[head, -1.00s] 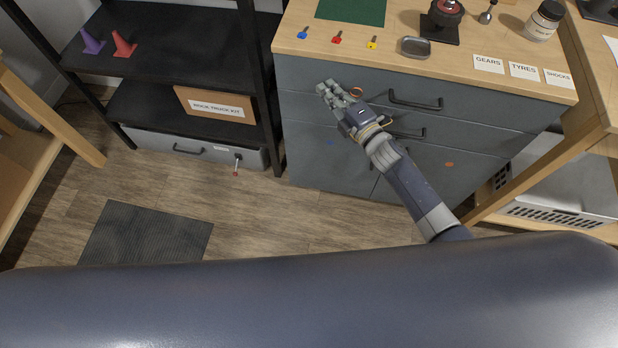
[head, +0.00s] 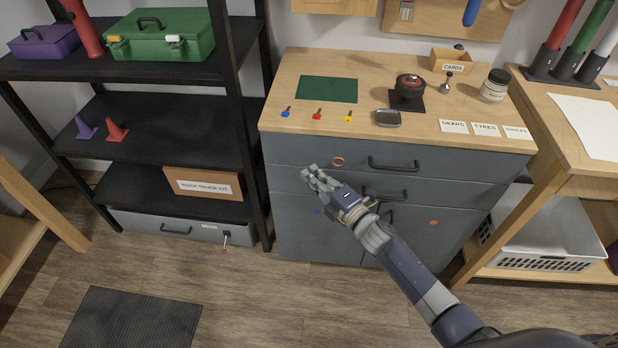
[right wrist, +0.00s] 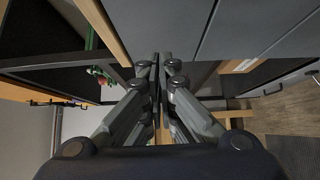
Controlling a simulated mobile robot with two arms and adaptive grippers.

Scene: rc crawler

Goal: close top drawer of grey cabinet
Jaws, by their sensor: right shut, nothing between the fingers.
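The grey cabinet (head: 310,235) stands under a wooden worktop in the head view. Its top drawer (head: 455,168) has a dark bar handle (head: 393,165) and an orange ring mark, and its front looks flush or nearly flush with the cabinet. My right gripper (head: 308,174) is shut and empty in front of the cabinet's left part, just below and left of the ring mark. I cannot tell whether it touches the front. In the right wrist view the shut fingers (right wrist: 158,62) point toward grey panels (right wrist: 245,25). My left gripper is not in view.
The wooden worktop (head: 290,70) holds a green mat (head: 327,89), small coloured keys, a metal tray (head: 387,118) and a jar (head: 494,86). A black shelf unit (head: 160,130) stands left. A wooden table (head: 550,120) stands right. The floor in front is clear apart from a dark mat (head: 130,325).

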